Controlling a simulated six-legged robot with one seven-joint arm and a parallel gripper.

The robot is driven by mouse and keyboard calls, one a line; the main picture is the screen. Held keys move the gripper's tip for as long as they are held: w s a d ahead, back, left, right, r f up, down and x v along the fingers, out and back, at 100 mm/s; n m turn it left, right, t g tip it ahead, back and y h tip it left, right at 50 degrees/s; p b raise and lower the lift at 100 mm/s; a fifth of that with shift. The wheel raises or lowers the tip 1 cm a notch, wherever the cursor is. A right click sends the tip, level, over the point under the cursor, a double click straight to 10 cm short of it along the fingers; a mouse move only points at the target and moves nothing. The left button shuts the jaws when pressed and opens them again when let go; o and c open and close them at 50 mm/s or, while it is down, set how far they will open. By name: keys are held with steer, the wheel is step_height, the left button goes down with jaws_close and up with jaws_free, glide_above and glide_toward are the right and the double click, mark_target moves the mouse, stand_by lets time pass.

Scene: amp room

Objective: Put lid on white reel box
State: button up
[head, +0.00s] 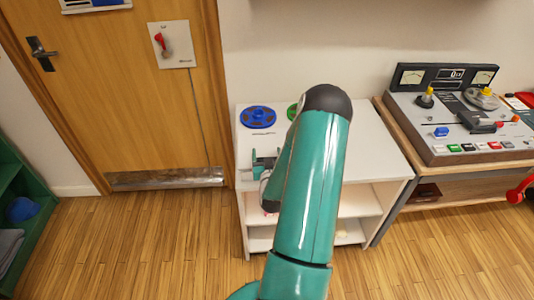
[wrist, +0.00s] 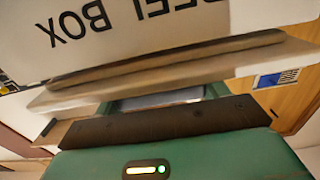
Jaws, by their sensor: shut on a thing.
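My gripper (head: 262,165) is at the left part of the white shelf unit's top in the head view, partly hidden by my arm. In the wrist view my gripper (wrist: 165,88) is shut on a thin pale slab, which looks like the lid (wrist: 245,73). A white face with upside-down "REEL BOX" lettering (wrist: 150,25) fills the top of that view, close beyond the jaws. I cannot tell whether this face belongs to the box or to the held piece. The box is not clearly visible in the head view; my arm covers much of the unit.
The white shelf unit (head: 375,150) carries a blue reel (head: 257,117) and a partly hidden green reel (head: 292,112) at its back left. A tape machine (head: 465,115) stands on a wooden table to the right. A wooden door (head: 120,90) is left. The unit's right top looks clear.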

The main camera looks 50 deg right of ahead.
steer(key=shift+f, duration=0.3)
steer(key=o, duration=1.1)
steer(key=shift+c, duration=0.2)
steer(key=shift+r, duration=0.15)
